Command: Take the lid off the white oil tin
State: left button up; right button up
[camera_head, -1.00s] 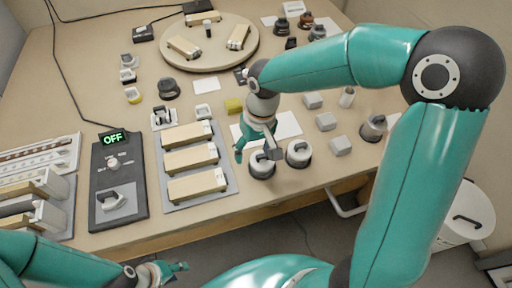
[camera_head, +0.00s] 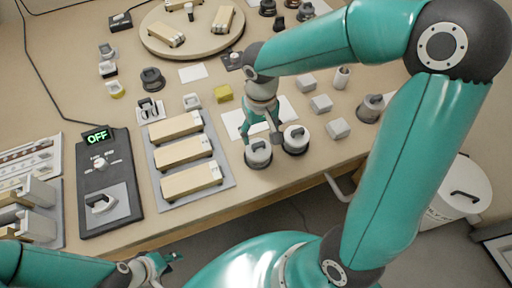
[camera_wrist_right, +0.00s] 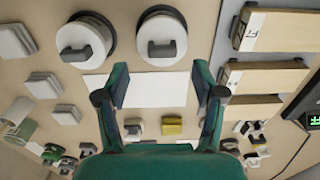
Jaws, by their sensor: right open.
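Two round tins with white tops, grey handles and dark lower rims stand side by side near the table's front edge. The left tin (camera_head: 258,154) and right tin (camera_head: 295,140) both look closed. In the right wrist view they appear in swapped order, the left tin (camera_wrist_right: 162,38) and the right tin (camera_wrist_right: 84,40). I cannot tell which is the oil tin. My right gripper (camera_head: 262,138) is open and empty just behind and above the left tin; its spread fingers also show in the right wrist view (camera_wrist_right: 162,90). My left gripper (camera_head: 172,258) is low, off the table's front; its jaw state is unclear.
A white sheet (camera_head: 232,121) lies behind the tins. Grey blocks (camera_head: 338,128) stand to their right, and a tray (camera_head: 226,172) with wooden blocks to their left. A control box (camera_head: 122,180) reads OFF. A white lidded bin (camera_head: 468,182) stands on the floor.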

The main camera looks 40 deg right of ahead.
aim_at(259, 146)
jog(key=shift+s+a+f, duration=0.15)
jog(key=shift+f, duration=1.25)
jog(key=shift+s+a+f, duration=0.1)
jog(key=shift+f, duration=1.25)
jog(key=c, duration=1)
